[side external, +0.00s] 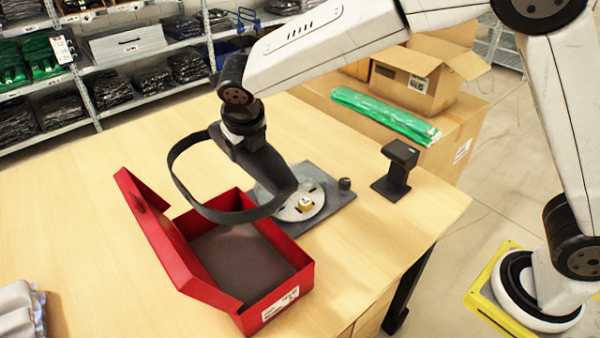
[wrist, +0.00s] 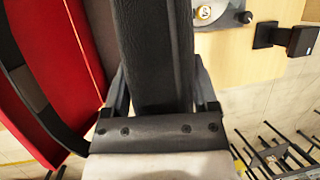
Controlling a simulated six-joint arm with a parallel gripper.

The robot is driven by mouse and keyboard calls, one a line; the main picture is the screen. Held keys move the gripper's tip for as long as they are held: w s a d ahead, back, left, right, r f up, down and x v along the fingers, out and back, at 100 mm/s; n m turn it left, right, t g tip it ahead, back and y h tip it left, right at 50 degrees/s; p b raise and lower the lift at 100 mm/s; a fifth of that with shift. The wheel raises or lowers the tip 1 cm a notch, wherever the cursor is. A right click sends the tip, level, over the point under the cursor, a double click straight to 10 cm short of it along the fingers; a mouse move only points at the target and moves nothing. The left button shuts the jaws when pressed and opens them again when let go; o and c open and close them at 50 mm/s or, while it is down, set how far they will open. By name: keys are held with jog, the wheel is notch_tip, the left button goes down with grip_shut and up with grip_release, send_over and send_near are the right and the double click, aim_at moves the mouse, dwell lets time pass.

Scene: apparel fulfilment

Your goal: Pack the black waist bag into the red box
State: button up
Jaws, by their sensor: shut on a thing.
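The black waist bag (side external: 270,172) hangs from my gripper (side external: 243,140), and its strap (side external: 178,160) loops out to the left. In the wrist view the bag (wrist: 153,50) fills the middle, between the two fingers of my gripper (wrist: 158,88), which are shut on it. The red box (side external: 290,285) stands open on the table with its lid (side external: 155,235) tilted up at the left. Its grey inside looks empty. The bag and strap are above the box's far side. The box also shows at the left of the wrist view (wrist: 75,55).
Behind the box is a grey plate with a round disc (side external: 300,207). A black stand (side external: 396,168) is to its right. Grey folded cloth (side external: 20,310) lies at the near left. A cardboard box with a green packet (side external: 385,117) is beyond the table.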

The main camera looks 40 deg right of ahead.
jog(key=shift+f, duration=0.1)
notch_tip(320, 180, down, 18)
jog(key=shift+r, duration=0.2)
dwell(1.3)
jog(key=shift+f, duration=0.25)
jog(key=shift+f, duration=0.3)
jog(key=shift+f, duration=0.2)
dwell(0.4)
jog(key=o, duration=1.3)
jog(key=shift+c, duration=0.2)
jog(key=shift+r, duration=0.1)
jog(key=v, duration=0.7)
jog(key=shift+r, duration=0.25)
